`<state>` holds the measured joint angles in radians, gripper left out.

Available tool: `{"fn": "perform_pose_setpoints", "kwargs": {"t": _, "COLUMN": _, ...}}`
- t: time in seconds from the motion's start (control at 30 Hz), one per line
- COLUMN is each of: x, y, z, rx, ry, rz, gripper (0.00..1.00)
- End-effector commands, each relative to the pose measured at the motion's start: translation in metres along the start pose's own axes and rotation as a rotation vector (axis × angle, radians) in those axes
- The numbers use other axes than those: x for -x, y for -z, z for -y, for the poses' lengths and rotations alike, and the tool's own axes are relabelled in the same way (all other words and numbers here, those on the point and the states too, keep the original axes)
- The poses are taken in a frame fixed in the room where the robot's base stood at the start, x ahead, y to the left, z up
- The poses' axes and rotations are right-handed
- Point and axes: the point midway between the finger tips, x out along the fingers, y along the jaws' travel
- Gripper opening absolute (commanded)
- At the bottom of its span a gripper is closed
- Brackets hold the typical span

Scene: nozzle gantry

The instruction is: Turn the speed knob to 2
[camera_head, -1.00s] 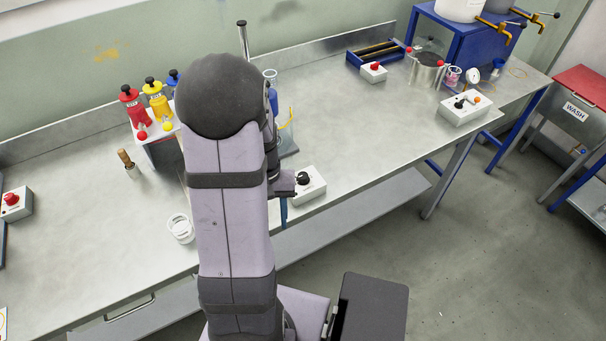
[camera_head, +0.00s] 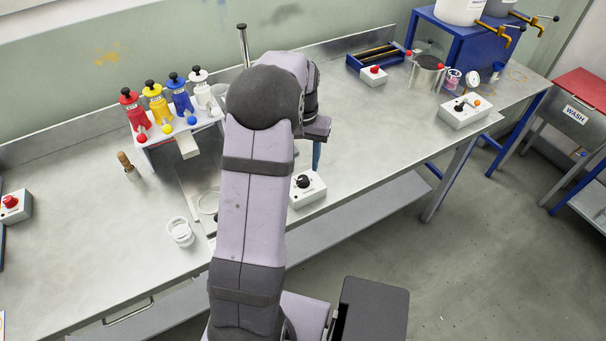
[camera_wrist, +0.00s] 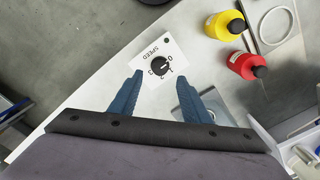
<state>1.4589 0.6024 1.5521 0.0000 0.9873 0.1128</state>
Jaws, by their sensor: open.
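The speed knob is a black round knob (camera_head: 303,181) on a white box (camera_head: 314,194) near the bench's front edge. In the wrist view the knob (camera_wrist: 160,65) sits on the box's white face (camera_wrist: 147,56), which reads SPEED, with the numbers 0 to 3 around it. Which number its pointer meets is too small to tell surely. My gripper (camera_wrist: 160,82) is open and empty, with its blue fingers spread on either side below the knob in that view. In the head view one blue finger (camera_head: 317,156) shows behind and above the box, apart from the knob; my arm hides the rest.
A rack with red (camera_head: 134,110), yellow (camera_head: 157,102), blue (camera_head: 180,96) and white bottles stands at the back left. A white cup (camera_head: 180,232) stands left of my arm. A red-button box (camera_head: 373,76) and another control box (camera_head: 465,111) lie right. The bench right of the knob is clear.

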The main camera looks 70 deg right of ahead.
Motion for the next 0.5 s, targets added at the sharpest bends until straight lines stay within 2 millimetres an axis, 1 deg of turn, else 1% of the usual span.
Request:
{"fn": "perform_pose_setpoints", "kwargs": {"t": 0.17, "x": -0.017, "y": -0.001, "z": 0.0, "rx": 0.001, "ry": -0.001, "rz": 0.004, "gripper": 0.43}}
{"fn": "perform_pose_setpoints", "kwargs": {"t": 0.4, "x": -0.048, "y": -0.002, "z": 0.0, "rx": 0.001, "ry": -0.001, "rz": 0.004, "gripper": 0.43}}
{"fn": "perform_pose_setpoints", "kwargs": {"t": 0.5, "x": -0.058, "y": -0.001, "z": 0.0, "rx": 0.001, "ry": 0.0, "rz": 0.003, "gripper": 0.43}}
